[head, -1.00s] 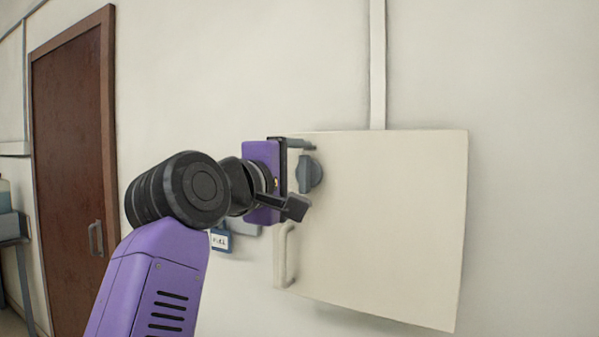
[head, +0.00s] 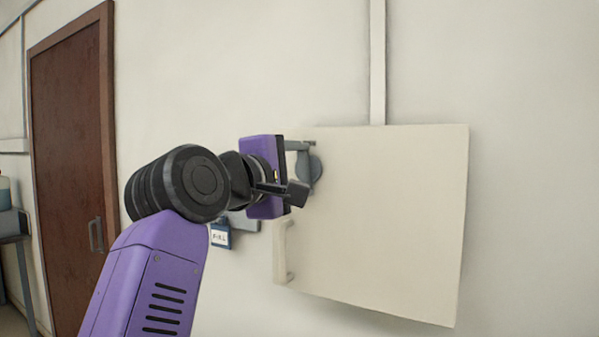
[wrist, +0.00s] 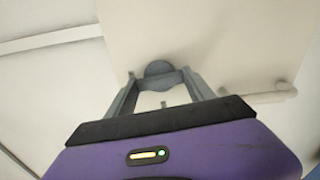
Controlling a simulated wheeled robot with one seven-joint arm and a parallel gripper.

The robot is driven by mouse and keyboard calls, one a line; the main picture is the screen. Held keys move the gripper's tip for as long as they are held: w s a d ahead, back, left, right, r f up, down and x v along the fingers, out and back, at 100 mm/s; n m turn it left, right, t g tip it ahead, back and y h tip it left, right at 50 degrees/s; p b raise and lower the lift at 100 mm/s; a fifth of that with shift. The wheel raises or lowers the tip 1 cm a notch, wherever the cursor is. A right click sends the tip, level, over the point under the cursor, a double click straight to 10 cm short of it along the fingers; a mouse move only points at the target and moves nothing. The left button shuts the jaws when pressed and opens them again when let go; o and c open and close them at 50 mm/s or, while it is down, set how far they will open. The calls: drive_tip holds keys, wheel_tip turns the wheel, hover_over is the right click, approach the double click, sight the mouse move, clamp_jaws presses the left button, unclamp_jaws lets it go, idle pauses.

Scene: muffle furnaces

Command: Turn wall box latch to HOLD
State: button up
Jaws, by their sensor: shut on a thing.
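The wall box (head: 390,225) is a cream box on the wall, right of centre in the head view. Its latch (head: 317,171) is a round grey knob near the box's upper left corner, partly hidden by my gripper. My gripper (head: 306,158) reaches it from the left and is shut on the latch. In the wrist view, the grey fingers (wrist: 160,82) stand either side of the latch, whose round base (wrist: 158,69) shows between and beyond their tips. I cannot read any HOLD mark.
A pale bar handle (head: 284,250) is on the box's left edge below the latch; it also shows in the wrist view (wrist: 255,98). A blue tag (head: 220,236) hangs left of the box. A vertical conduit (head: 377,65) rises above it. A brown door (head: 70,165) is far left.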

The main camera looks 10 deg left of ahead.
drive_tip(key=n, duration=0.4)
drive_tip(key=shift+f, duration=0.1)
drive_tip(key=n, duration=0.4)
drive_tip(key=shift+n, duration=0.4)
drive_tip(key=n, duration=0.4)
drive_tip(key=shift+n, duration=1.8)
drive_tip(key=o, duration=1.4)
